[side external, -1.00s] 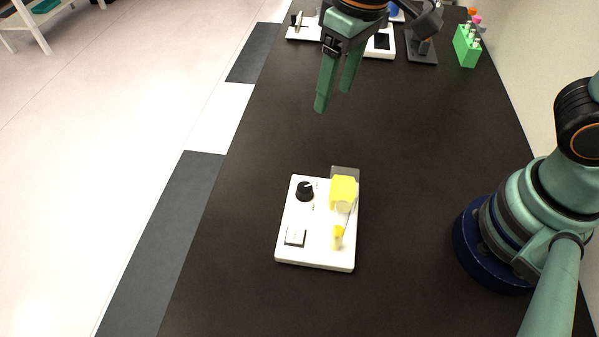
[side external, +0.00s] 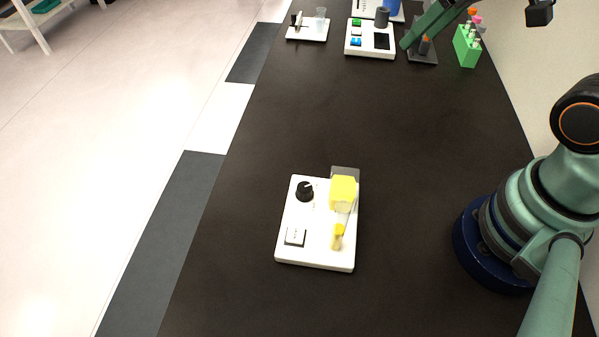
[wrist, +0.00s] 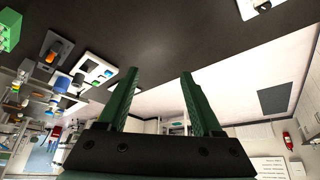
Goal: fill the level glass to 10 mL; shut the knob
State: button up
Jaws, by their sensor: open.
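A white panel (side external: 301,253) lies on the dark bench at front centre in the side view. It carries a black round knob (side external: 305,190) with a pale pointer mark, a yellow block (side external: 342,190) at its back right, and a small yellow piece (side external: 338,238) at its front right. Which part is the level glass, and any level marks, are too small to tell. My gripper (side external: 420,30) is far behind the panel, at the top right, partly out of frame. In the wrist view my gripper (wrist: 158,80) is open with nothing between its fingers.
At the far end stand a white plate with a clear cup (side external: 320,20), a white device with coloured buttons (side external: 371,40), a dark stand (side external: 423,53) and a green rack (side external: 466,47). The bench between these and the panel is clear.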

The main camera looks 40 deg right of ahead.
jog(key=n+g, duration=0.6)
jog(key=n, duration=0.3)
send_near(306, 187)
notch_tip(306, 187, down, 9)
jog(key=shift+s+r, duration=0.1)
